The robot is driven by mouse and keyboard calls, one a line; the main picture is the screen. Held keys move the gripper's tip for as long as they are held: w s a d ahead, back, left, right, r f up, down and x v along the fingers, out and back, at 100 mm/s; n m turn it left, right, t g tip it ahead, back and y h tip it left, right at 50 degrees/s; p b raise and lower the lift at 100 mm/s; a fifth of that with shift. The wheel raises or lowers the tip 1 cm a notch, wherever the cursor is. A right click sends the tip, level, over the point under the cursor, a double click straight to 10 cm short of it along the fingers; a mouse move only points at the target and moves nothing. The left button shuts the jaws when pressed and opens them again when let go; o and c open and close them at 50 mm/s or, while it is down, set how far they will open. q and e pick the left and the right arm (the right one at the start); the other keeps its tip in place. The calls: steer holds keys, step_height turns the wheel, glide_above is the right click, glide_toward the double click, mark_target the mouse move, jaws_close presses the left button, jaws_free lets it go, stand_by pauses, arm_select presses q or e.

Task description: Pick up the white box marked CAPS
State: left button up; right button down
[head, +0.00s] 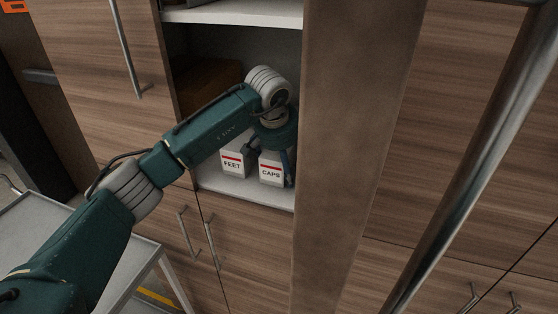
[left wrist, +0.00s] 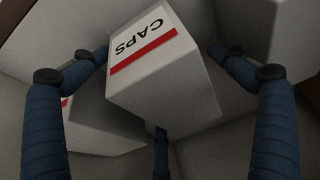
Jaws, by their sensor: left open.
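The white box marked CAPS (head: 271,171) stands on the cabinet shelf, with a red stripe and black letters on its front. It fills the middle of the left wrist view (left wrist: 160,88). My left gripper (head: 270,160) reaches into the cabinet from above. Its blue fingers (left wrist: 160,75) are open on both sides of the CAPS box, with a third finger partly hidden behind it. I see gaps between the side fingers and the box. My right gripper is not in view.
A white box marked FEET (head: 232,162) stands close to the left of the CAPS box. A brown box (head: 208,86) is behind it on the shelf (head: 222,187). A wooden door panel (head: 350,150) stands at the right of the opening. A grey table (head: 40,225) is at lower left.

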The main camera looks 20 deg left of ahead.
arm_select(q)
steer(key=shift+c, duration=0.2)
steer(key=shift+r, duration=0.1)
steer(key=c, duration=1.5)
